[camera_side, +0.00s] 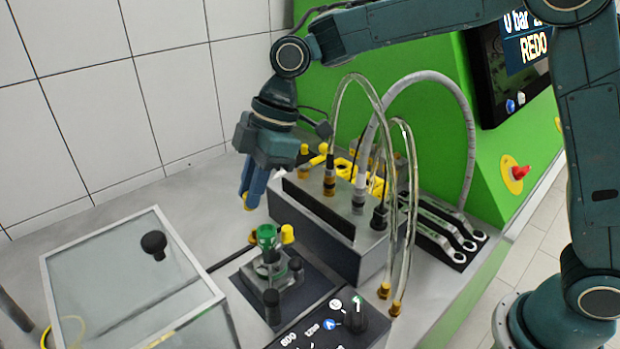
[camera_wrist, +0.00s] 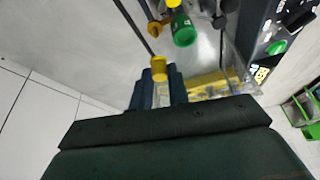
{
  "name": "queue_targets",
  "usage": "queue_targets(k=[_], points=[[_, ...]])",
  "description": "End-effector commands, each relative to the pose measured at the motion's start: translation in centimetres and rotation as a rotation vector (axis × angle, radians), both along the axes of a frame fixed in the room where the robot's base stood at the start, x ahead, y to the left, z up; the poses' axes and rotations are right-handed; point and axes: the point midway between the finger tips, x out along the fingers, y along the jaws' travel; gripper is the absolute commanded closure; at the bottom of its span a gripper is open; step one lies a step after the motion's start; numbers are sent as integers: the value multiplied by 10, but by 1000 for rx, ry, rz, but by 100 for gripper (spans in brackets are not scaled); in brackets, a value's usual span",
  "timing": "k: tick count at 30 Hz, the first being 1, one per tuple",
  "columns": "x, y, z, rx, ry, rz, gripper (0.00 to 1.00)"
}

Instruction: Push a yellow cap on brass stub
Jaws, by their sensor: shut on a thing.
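My gripper (camera_side: 248,198) points down, left of the pump fixture and above the grey bench. Its blue fingers are shut on a yellow cap (camera_wrist: 159,68), which sticks out past the fingertips. In the side view only a small yellow part of this cap (camera_side: 248,204) shows. The fixture has a green top (camera_side: 266,236), also seen in the wrist view (camera_wrist: 183,30). Another yellow cap (camera_side: 287,234) sits on its right side. A brass-coloured stub (camera_wrist: 154,29) shows beside the green part in the wrist view, apart from the held cap. From the side it is mostly hidden.
A clear-lidded box (camera_side: 125,275) with a black knob stands at the front left. A dark block with connectors and hoses (camera_side: 320,215) stands right of the fixture. A control panel (camera_side: 325,325) is in front. Yellow parts (camera_side: 345,168) lie behind the block.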

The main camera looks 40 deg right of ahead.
Motion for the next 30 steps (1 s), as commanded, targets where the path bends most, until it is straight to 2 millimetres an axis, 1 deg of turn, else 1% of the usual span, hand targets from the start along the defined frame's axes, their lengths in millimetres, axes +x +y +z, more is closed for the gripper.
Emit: queue_targets(k=[18,24,30], points=[[0,0,-35,-1,3,-1,100],[0,0,-40,-1,1,-1,100],[0,0,-40,-1,1,-1,100]])
